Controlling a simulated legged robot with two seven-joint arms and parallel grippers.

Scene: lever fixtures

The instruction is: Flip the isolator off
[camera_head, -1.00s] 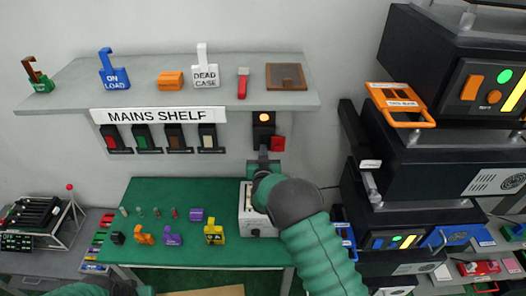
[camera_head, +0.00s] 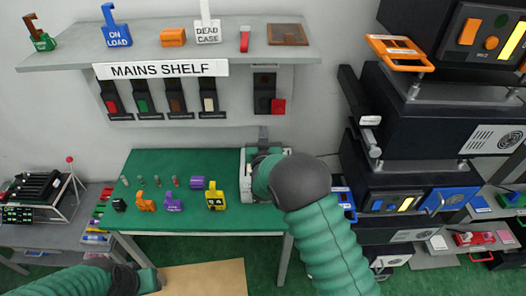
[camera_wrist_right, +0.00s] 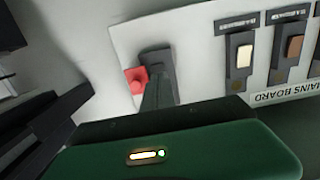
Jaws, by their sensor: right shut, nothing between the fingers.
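The isolator (camera_head: 264,92) is a dark unit at the right end of the board under the shelf, with a red block (camera_head: 278,106) at its lower right. The lamp (camera_head: 264,77) at its top looks dark. In the wrist view, upside down, the isolator (camera_wrist_right: 156,56) shows with the red block (camera_wrist_right: 136,80) beside it; its lever position is unclear.
Several dark switches (camera_head: 161,97) line the board to the left. The shelf (camera_head: 240,45) above holds tags and small blocks. A green table (camera_head: 180,225) with small items and a white device (camera_head: 246,180) stands below. Stacked black equipment (camera_head: 415,125) stands at the right.

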